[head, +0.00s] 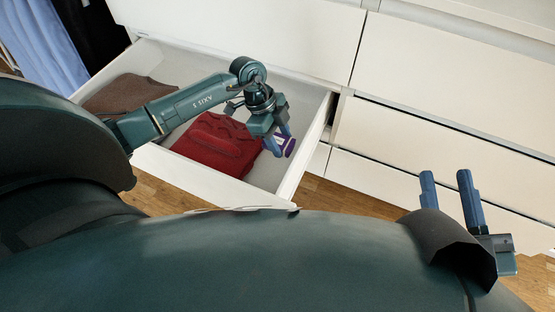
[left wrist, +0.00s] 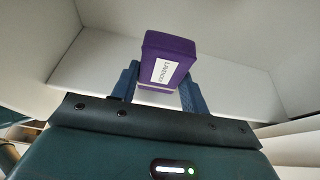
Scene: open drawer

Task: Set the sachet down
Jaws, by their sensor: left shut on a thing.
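The sachet (left wrist: 169,53) is a purple block with a white label, held between the two blue fingers of my left gripper (left wrist: 163,88). In the head view the sachet (head: 289,146) shows as a small purple and white patch at the fingertips of my left gripper (head: 280,142). That gripper is inside the open white drawer (head: 228,193), near its right end. I cannot tell whether the sachet touches the drawer floor. My right gripper (head: 448,190) is at the lower right, outside the drawer, its two blue fingers apart with nothing between them.
A folded red cloth (head: 216,146) lies in the drawer just left of my left gripper. A folded brown cloth (head: 124,94) lies at the drawer's left end. Closed white drawers (head: 440,130) fill the right. Wooden floor (head: 335,197) shows in front.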

